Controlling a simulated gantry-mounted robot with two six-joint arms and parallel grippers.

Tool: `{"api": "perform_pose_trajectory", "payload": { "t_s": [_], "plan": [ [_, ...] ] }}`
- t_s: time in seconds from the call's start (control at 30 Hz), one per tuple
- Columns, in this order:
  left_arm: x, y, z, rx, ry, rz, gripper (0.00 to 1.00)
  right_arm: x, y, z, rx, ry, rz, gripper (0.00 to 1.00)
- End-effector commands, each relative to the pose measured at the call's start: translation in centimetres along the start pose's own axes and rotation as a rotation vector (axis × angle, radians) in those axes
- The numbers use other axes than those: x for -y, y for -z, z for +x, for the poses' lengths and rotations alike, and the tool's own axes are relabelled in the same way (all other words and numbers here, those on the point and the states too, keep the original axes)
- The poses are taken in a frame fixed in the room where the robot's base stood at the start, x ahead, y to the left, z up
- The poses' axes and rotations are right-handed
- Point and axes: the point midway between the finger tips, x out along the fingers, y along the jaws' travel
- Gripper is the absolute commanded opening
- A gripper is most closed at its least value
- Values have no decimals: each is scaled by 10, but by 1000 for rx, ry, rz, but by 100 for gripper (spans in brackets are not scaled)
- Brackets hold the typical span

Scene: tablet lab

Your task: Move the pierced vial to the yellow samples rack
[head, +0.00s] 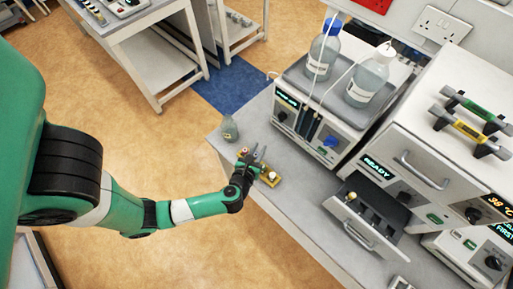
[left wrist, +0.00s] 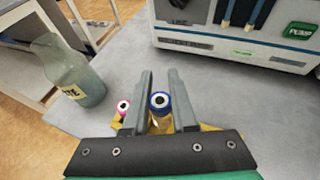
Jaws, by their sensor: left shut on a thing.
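My left gripper (head: 247,165) is at the yellow rack (head: 270,180) near the left end of the bench. In the left wrist view its two fingers (left wrist: 161,90) are on either side of a blue-capped vial (left wrist: 160,101), shut on it. A pink-capped vial (left wrist: 124,106) with a dark centre stands just left of the fingers. The yellow rack (left wrist: 211,127) shows beneath, mostly hidden by the gripper. I cannot tell which vial is pierced. My right gripper is not in view.
A labelled glass bottle (left wrist: 75,75) stands left of the rack. A pump unit (head: 318,115) with two bottles on its top is behind. Further right, a machine reading READY has an open drawer (head: 367,218). Bare bench lies between rack and drawer.

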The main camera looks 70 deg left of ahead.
Motion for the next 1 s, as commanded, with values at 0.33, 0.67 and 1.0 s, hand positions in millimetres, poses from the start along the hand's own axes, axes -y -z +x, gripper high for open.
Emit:
{"api": "perform_pose_trajectory", "payload": {
  "t_s": [0.33,0.67,1.0],
  "plan": [
    [-11,18,14,-2,-2,0,0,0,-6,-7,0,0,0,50],
    [-10,38,22,0,1,-1,0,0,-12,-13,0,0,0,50],
    [-10,41,23,0,1,-1,37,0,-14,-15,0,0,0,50]
  ]
}}
